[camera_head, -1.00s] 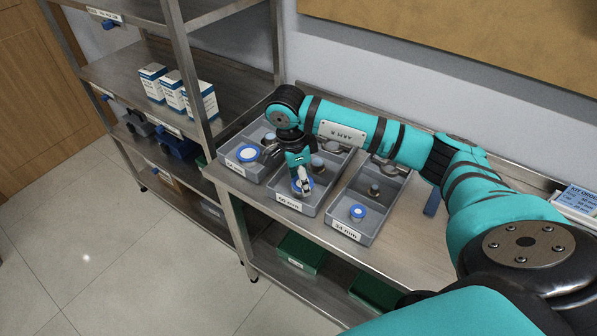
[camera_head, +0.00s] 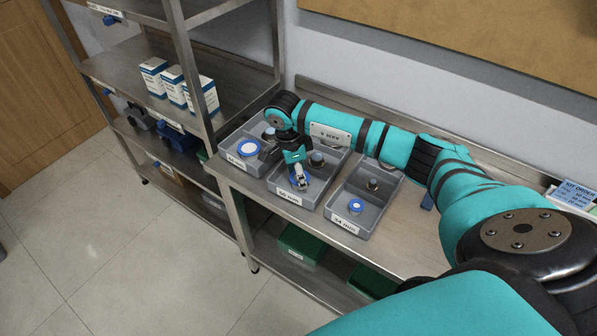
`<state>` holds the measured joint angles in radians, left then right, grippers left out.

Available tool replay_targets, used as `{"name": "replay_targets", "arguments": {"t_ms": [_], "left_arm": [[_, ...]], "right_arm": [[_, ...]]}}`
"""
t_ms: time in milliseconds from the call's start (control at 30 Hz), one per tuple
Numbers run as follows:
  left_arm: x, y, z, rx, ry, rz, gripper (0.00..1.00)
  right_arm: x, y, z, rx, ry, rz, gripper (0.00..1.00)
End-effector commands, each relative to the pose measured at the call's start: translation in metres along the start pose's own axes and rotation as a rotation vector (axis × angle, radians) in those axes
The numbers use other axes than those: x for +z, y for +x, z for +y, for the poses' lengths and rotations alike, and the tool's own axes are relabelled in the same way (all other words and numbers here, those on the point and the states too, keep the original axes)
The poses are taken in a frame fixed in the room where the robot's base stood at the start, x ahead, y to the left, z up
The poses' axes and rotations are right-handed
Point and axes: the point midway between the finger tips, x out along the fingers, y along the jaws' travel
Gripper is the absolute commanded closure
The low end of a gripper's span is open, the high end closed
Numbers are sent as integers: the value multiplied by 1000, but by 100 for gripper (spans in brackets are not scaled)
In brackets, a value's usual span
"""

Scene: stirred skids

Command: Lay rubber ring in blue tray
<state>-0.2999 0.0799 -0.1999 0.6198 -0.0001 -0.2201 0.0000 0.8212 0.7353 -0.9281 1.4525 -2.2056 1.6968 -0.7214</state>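My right gripper (camera_head: 300,184) reaches down from the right arm into the front compartment of the middle grey bin (camera_head: 311,206), labelled 50 mm. A blue-rimmed round piece with a pale middle (camera_head: 295,180) lies there, partly hidden by the fingers. Whether the fingers are open or shut on it is too small to tell. I cannot tell which is the rubber ring. A blue edge (camera_head: 428,200), perhaps the blue tray, shows behind my arm, mostly hidden. My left gripper is out of view.
A metal shelf unit with white-and-blue boxes (camera_head: 173,85) stands at the left, close to the bins. Green boxes (camera_head: 300,245) sit on the shelf under the bench. A kit order card (camera_head: 575,194) is at the far right. Bare bench (camera_head: 405,225) lies right of the bins.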

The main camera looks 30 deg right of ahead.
Motion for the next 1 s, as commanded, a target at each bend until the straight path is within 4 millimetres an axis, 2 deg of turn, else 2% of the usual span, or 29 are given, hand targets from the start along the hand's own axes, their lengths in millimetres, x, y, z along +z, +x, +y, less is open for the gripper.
{"name": "replay_targets", "arguments": {"t_ms": [133, 167, 300, 567, 733, 767, 933, 1000], "left_arm": [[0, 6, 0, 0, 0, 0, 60], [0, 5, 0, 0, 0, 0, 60], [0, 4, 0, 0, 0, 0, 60], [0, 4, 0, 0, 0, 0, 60], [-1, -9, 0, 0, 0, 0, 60], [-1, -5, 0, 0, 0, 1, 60], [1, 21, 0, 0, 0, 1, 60], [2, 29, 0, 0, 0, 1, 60]], "right_arm": [[1, 6, 0, -1, 0, 0, 63], [0, 4, 0, -1, 0, 0, 46], [0, 4, 0, 0, 0, 0, 27], [0, 4, 0, 0, 0, 0, 26], [0, -4, 1, 3, 0, -1, 26], [0, -5, 0, -1, 0, -1, 26], [0, -36, -2, -10, 0, -2, 26], [1, -55, -1, -9, -1, -3, 26]]}}
